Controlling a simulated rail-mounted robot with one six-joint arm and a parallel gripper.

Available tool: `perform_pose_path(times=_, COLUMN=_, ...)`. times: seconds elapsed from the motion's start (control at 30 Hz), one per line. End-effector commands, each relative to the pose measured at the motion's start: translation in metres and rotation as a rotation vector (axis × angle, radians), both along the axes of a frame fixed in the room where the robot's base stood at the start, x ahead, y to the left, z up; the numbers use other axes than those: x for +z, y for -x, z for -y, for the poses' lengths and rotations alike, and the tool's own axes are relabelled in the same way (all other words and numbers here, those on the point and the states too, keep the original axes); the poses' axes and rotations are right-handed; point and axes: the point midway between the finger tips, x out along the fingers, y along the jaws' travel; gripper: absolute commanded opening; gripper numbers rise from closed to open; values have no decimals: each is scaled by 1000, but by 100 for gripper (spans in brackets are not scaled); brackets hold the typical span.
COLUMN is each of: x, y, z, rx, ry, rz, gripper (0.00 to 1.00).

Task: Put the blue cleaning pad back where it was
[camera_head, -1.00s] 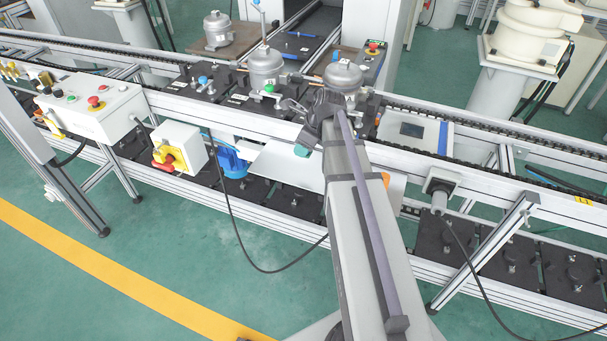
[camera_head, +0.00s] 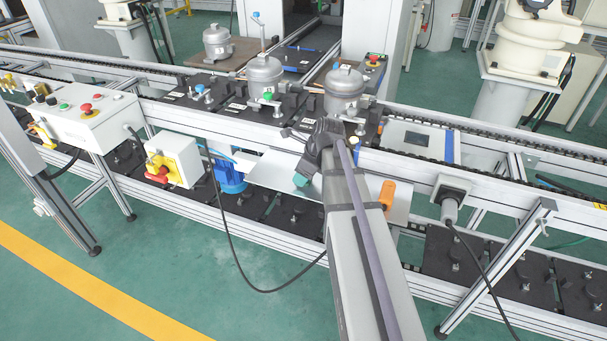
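My gripper (camera_head: 308,167) reaches over a white shelf (camera_head: 278,172) on the near side of the conveyor, below the top rail. A small blue-green piece (camera_head: 300,180), which looks like the cleaning pad, shows at the gripper's tip, over the shelf. It keeps its place at the tip as the gripper moves, so the gripper appears shut on it. The fingers are dark and mostly hidden by the wrist. I cannot tell whether the pad touches the shelf.
An orange handle (camera_head: 387,194) is on the shelf's right part, beside my arm. A blue motor (camera_head: 230,172) is left of the shelf. Compressors (camera_head: 345,91) stand on the conveyor behind the gripper. A control box (camera_head: 88,118) and a yellow-red switch box (camera_head: 173,160) are at left.

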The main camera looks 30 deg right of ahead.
Motion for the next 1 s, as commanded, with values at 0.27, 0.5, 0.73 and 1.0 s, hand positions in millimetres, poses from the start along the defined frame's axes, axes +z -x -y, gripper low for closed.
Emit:
perform_pose_path(times=0.27, x=0, y=0, z=0, rx=0, ry=0, rz=0, gripper=62)
perform_pose_path(times=0.5, x=14, y=2, z=2, rx=-1, ry=0, rz=0, gripper=62)
perform_pose_path(times=0.73, x=69, y=17, z=14, rx=-2, ry=-1, rz=0, gripper=62)
perform_pose_path(times=1.0, x=117, y=34, z=28, rx=-1, ry=0, rz=0, gripper=62)
